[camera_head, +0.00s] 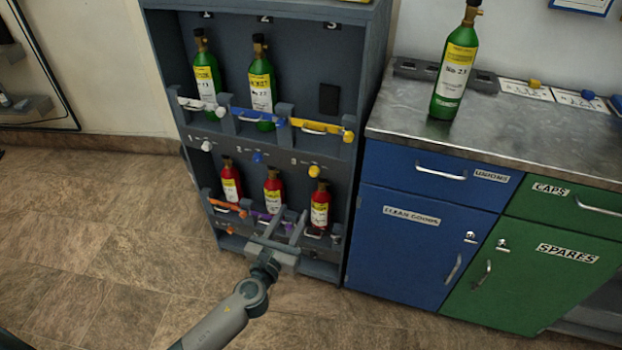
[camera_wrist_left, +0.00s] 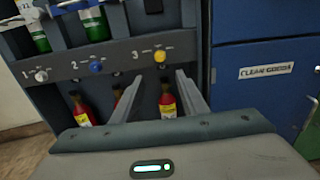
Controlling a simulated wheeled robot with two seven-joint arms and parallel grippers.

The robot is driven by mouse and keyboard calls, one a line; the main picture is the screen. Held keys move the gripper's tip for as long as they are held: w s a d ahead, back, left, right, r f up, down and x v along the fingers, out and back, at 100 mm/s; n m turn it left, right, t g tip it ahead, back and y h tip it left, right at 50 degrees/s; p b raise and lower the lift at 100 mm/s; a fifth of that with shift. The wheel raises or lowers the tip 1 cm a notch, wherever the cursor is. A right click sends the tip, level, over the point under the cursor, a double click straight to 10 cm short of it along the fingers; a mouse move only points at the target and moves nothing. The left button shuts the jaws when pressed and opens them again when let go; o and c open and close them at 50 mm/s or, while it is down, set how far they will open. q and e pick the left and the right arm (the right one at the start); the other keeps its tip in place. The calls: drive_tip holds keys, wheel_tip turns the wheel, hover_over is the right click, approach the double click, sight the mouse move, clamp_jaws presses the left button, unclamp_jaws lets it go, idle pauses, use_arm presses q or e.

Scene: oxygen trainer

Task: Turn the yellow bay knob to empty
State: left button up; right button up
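The yellow bay knob (camera_head: 314,171) is on the rack's middle rail under bay 3, beside a small number label. It also shows in the left wrist view (camera_wrist_left: 160,56), above and between my fingers. My left gripper (camera_head: 290,214) is open and empty in front of the lower row of red bottles, below the yellow knob and apart from it. In the left wrist view its two fingers (camera_wrist_left: 156,84) are spread wide. The knob's pointer direction is too small to read. My right gripper is not in view.
The rack (camera_head: 372,60) holds two green bottles in bays 1 and 2; the upper bay 3 is empty behind a yellow bar (camera_head: 312,128). A white knob (camera_head: 207,146) and blue knob (camera_head: 258,157) share the rail. A blue cabinet (camera_head: 400,245) stands close right.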

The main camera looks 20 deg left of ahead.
use_arm(q)
approach(313, 174)
drive_tip(key=w, duration=0.1)
drive_tip(key=w+b, duration=0.1)
drive_tip(key=w, duration=0.4)
drive_tip(key=shift+w+f, duration=0.1)
drive_tip(key=shift+w, duration=0.45)
drive_tip(key=shift+w+d, duration=0.1)
drive_tip(key=shift+w, duration=0.35)
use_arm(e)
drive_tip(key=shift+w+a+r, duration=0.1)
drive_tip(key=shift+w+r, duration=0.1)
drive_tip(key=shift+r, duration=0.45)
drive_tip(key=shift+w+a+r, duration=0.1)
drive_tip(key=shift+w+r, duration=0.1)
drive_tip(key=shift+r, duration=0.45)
use_arm(q)
drive_tip(key=shift+c, duration=0.6)
clamp_jaws()
